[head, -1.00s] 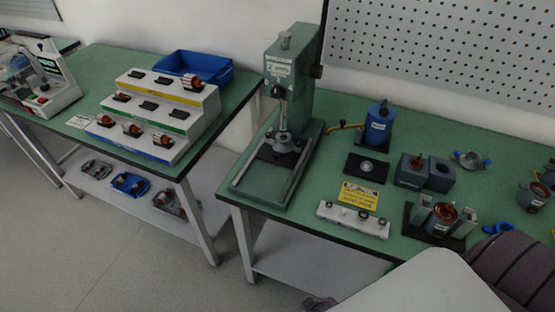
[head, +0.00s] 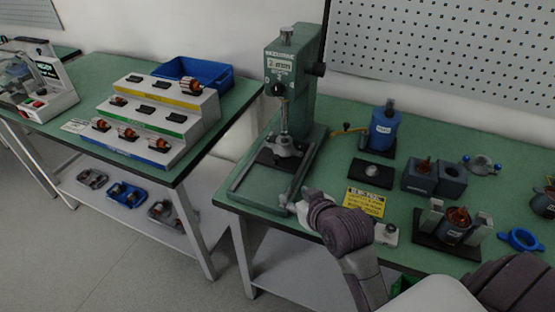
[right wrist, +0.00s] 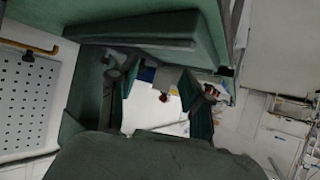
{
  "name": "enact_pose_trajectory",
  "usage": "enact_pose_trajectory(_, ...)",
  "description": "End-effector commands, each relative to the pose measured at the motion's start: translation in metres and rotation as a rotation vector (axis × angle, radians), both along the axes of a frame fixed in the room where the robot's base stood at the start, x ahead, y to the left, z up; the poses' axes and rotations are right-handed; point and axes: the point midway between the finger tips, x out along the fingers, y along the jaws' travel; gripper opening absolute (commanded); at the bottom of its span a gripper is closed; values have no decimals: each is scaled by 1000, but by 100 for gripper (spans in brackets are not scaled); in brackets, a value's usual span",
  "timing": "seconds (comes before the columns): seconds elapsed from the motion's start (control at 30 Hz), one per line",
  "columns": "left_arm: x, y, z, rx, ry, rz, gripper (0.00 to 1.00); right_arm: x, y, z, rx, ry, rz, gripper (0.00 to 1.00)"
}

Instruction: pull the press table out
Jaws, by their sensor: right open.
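The green press (head: 292,85) stands upright on the right-hand workbench. Its dark press table (head: 268,158) lies between the two rails of the press base, under the ram. A grey metal fixture (head: 285,147) sits on the press table. My right gripper (head: 296,204) is open at the front right end of the press base, beside the near end of the right rail. I cannot tell whether it touches the press. In the right wrist view its two fingers (right wrist: 160,92) are apart with nothing held between them. My left gripper is not in view.
A blue bottle-like device (head: 383,128) and a dark stator fixture (head: 446,243) stand farther right. A gap separates the left bench (head: 75,112).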

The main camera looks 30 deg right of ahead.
Motion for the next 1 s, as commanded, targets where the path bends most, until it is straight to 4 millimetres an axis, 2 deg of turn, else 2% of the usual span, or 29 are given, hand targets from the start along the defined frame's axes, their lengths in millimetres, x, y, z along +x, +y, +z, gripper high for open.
enact_pose_trajectory(0.03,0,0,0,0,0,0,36,12,-6,12,6,-51,-16,49)
enact_pose_trajectory(0.13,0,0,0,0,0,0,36,28,-15,29,11,-130,-40,49)
enact_pose_trajectory(0.27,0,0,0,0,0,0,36,40,-19,33,12,-159,-48,49)
enact_pose_trajectory(0.37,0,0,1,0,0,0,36,52,-20,28,12,-157,-48,49)
enact_pose_trajectory(0.8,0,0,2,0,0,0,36,134,-26,-7,13,-155,-47,49)
enact_pose_trajectory(1.0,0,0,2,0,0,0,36,154,-28,-16,12,-155,-47,49)
